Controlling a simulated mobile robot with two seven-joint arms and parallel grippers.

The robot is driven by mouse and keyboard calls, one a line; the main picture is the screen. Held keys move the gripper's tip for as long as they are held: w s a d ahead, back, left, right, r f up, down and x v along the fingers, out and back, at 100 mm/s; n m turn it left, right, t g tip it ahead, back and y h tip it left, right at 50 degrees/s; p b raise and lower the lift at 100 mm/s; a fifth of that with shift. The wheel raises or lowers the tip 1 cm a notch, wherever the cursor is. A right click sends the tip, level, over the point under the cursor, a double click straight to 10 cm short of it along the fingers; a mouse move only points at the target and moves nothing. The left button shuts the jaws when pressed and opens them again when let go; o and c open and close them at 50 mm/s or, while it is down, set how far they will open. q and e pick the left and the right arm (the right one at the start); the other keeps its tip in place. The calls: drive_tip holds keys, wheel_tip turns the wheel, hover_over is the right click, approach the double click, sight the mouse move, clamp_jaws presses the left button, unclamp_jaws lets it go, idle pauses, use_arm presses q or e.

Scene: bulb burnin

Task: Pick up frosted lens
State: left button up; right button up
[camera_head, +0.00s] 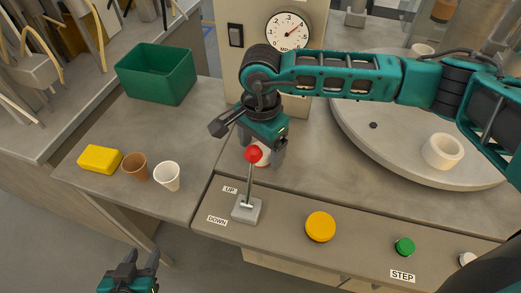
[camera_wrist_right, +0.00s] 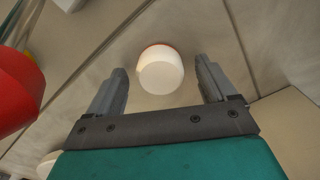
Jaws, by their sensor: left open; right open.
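The frosted lens (camera_wrist_right: 161,72) is a whitish, rounded piece with a reddish edge behind it. In the right wrist view it lies between and slightly beyond the fingertips of my right gripper (camera_wrist_right: 160,66), which is open with a gap on each side. In the head view my right gripper reaches down behind the lever. Only a small pale part of the lens (camera_head: 262,159) shows there, mostly hidden by the red knob and the gripper. My left gripper (camera_head: 139,261) is open and empty at the lower left, apart from the table.
A lever with a red knob (camera_head: 253,154) stands just in front of my right gripper; the knob also shows at the left of the wrist view (camera_wrist_right: 15,90). A yellow button (camera_head: 320,226) and a green button (camera_head: 404,246) are to the right. Cups stand at left.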

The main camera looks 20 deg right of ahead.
drive_tip(key=shift+c, duration=0.4)
drive_tip(key=c, duration=1)
drive_tip(key=shift+r, duration=0.1)
